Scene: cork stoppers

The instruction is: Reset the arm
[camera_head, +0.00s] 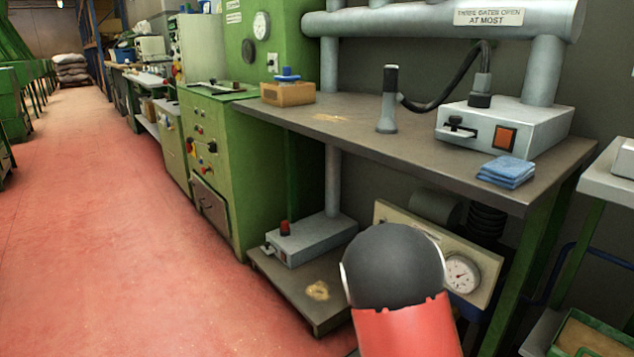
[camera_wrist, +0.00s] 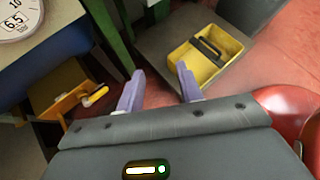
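My gripper (camera_wrist: 159,70) shows in the wrist view with its two pale purple fingers spread apart. It is open, and nothing is between the fingers. In the head view my arm (camera_head: 398,275), a dark rounded joint above a red link, rises at the bottom centre in front of the bench's lower shelf. My gripper is not visible in the head view.
A grey-topped workbench (camera_head: 400,150) holds a hose nozzle (camera_head: 387,100), a grey switch box (camera_head: 503,125) and folded blue cloths (camera_head: 506,171). Red floor (camera_head: 110,220) is clear at left. The wrist view shows a yellow tray (camera_wrist: 187,58) and an orange box (camera_wrist: 65,105).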

